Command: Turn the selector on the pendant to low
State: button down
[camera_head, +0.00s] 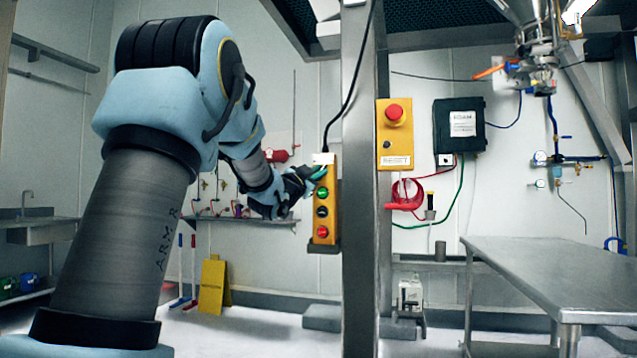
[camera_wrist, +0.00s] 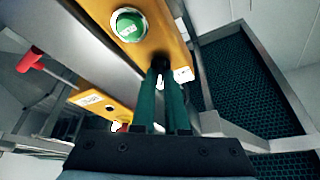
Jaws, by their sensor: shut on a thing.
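The yellow pendant (camera_head: 333,205) hangs upright on the near side of a steel post, with a green button (camera_head: 322,191), a black button (camera_head: 321,211) and a red button (camera_head: 323,231) down its face. My gripper (camera_head: 319,173) is at its upper end, just under a white label, and covers the selector in the head view. In the wrist view the green fingers of my gripper (camera_wrist: 162,72) are shut on the black selector knob (camera_wrist: 160,61), near the white label (camera_wrist: 184,75). The green button also shows there (camera_wrist: 130,25). Which position the selector points to cannot be told.
The steel post (camera_head: 360,200) stands right beside the pendant. A yellow emergency-stop box (camera_head: 394,150) is just right of the post. A black cable (camera_head: 350,90) rises from the pendant's top. A steel table (camera_head: 550,265) is at the right.

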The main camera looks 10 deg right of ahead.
jog(key=shift+m+g+h+b, duration=0.35)
jog(key=shift+m+g, duration=0.15)
jog(key=shift+m, duration=0.8)
jog(key=c, duration=0.9)
grip_release()
jog(key=b+v, duration=0.2)
jog(key=v, duration=0.8)
jog(key=shift+s+a, duration=0.25)
jog(key=shift+a, duration=0.05)
jog(key=shift+f, duration=0.1)
